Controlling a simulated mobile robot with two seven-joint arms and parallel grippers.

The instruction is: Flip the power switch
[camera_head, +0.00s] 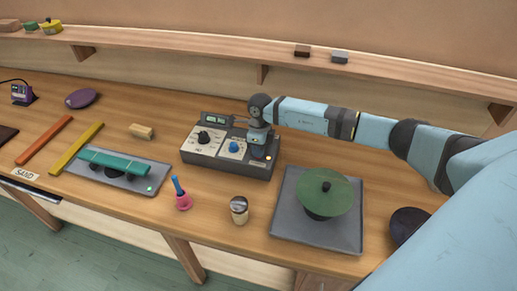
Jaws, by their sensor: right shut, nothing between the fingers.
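A grey control box (190,155) stands on the wooden bench, with a small display at its upper left. A black knob (204,137) and a blue knob (234,147) sit on its top panel. My right arm reaches in from the right, and my right gripper (257,137) is over the right part of the box, shut and empty. It covers that part of the panel. I cannot make out the power switch or whether the fingers touch it. My left gripper is not in view.
A green lidded pot (325,193) rests on a grey pad (289,224) at right. A shaker (239,209) and a pink bell with blue handle (182,198) stand in front. A teal bar (114,163) lies over a grey tray (80,179) at left. A shelf (200,48) runs behind.

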